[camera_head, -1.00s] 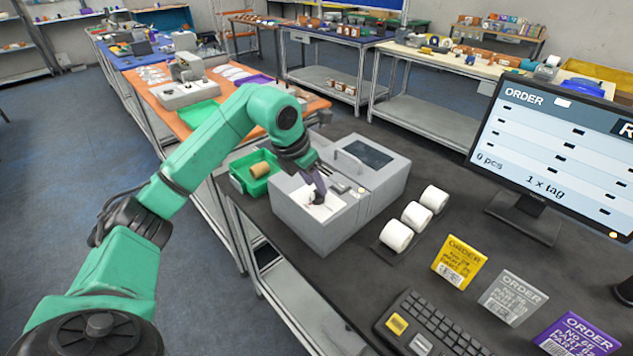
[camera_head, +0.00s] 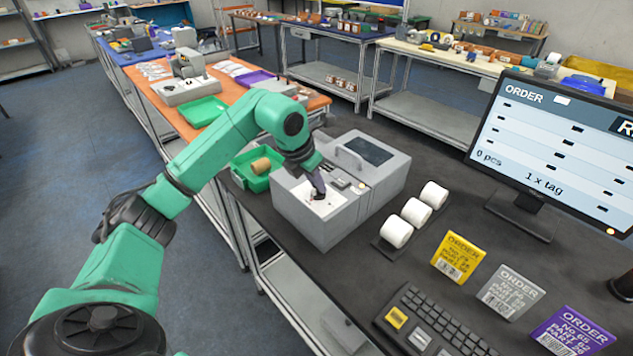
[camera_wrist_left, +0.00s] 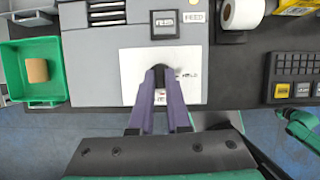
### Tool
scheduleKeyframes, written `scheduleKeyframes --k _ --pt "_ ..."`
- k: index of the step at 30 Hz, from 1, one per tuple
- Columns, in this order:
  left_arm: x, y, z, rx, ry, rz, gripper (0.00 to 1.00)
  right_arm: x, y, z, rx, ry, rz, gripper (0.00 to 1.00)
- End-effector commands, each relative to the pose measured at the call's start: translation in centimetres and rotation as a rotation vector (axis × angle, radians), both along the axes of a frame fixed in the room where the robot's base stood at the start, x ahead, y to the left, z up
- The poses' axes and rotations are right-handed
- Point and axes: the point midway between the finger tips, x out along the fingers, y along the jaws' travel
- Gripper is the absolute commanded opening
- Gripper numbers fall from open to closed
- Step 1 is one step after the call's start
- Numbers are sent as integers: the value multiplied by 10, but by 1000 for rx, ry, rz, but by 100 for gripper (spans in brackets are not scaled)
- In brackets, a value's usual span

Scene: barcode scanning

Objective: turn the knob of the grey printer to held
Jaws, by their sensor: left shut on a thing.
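The grey printer (camera_head: 330,225) stands on the dark table in the head view. The left wrist view shows its white knob plate (camera_wrist_left: 135,75), with a HELD label (camera_wrist_left: 190,76) to the right of the fingertips and another label (camera_wrist_left: 161,97) partly visible between the fingers. My left gripper (camera_head: 317,195) points down onto that plate. In the left wrist view its purple fingers (camera_wrist_left: 160,72) are closed on the small dark knob, which they mostly hide. I cannot read the knob's exact setting. My right gripper is in neither view.
A green tray (camera_head: 240,178) with a brown roll (camera_head: 261,166) lies left of the printer. White label rolls (camera_head: 397,231) stand to its right. Order cards (camera_head: 458,257), a keyboard (camera_head: 430,325) and a monitor (camera_head: 545,155) occupy the right side.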

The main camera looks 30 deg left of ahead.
Motion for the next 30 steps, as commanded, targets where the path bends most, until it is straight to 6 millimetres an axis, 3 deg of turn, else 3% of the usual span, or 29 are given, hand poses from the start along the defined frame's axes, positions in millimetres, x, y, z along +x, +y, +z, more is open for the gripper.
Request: scheduleKeyframes --k 8,30 --pt "0 -1 1 1 -3 165 0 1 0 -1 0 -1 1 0" --pt "2 -5 1 -1 -5 860 0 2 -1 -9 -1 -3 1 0"
